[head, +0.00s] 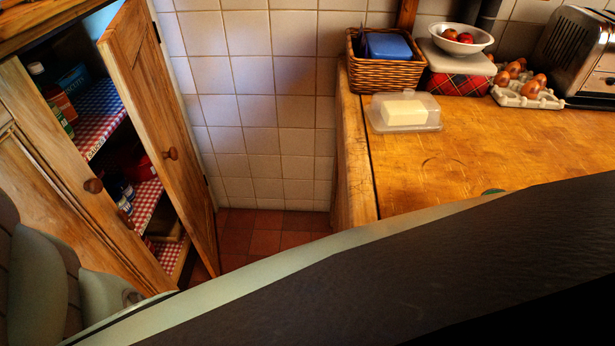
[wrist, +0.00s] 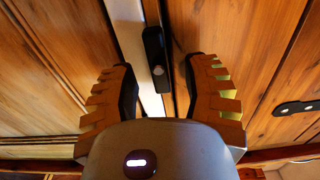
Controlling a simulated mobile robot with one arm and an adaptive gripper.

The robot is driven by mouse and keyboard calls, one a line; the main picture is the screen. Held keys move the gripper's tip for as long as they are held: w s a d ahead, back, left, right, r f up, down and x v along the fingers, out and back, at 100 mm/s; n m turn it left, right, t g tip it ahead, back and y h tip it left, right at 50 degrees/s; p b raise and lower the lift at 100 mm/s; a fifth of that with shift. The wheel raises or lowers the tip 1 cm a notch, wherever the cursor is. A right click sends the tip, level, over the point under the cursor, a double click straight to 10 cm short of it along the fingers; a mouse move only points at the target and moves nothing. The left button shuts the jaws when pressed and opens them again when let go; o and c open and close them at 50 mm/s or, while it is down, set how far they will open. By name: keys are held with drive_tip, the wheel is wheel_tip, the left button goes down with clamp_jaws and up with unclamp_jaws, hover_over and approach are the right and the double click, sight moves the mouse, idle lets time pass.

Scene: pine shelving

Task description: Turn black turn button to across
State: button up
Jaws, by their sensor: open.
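A black turn button (wrist: 154,45) with a pale screw shows in the wrist view. Its long side runs up and down the picture, along the bright strip between two wooden panels. My gripper (wrist: 160,75) is open, with one ridged finger on each side of the button and a gap to it on both sides. Nothing is held. A second black fitting (wrist: 297,107) lies nearly level at the right edge of the wrist view. In the head view my arm covers the lower part, and neither the turn button nor my gripper shows.
A wooden cupboard door (head: 150,110) stands ajar at left in the head view, before shelves with red checked lining (head: 95,130). A wooden worktop (head: 460,150) at right carries a butter dish (head: 405,112), a wicker basket (head: 385,75), eggs and a toaster. Tiled floor shows between.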

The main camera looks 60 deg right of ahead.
drive_tip(key=shift+w+a, duration=0.1)
drive_tip(key=shift+w, duration=0.35)
drive_tip(key=shift+c, duration=0.3)
drive_tip(key=shift+s, duration=0.15)
clamp_jaws()
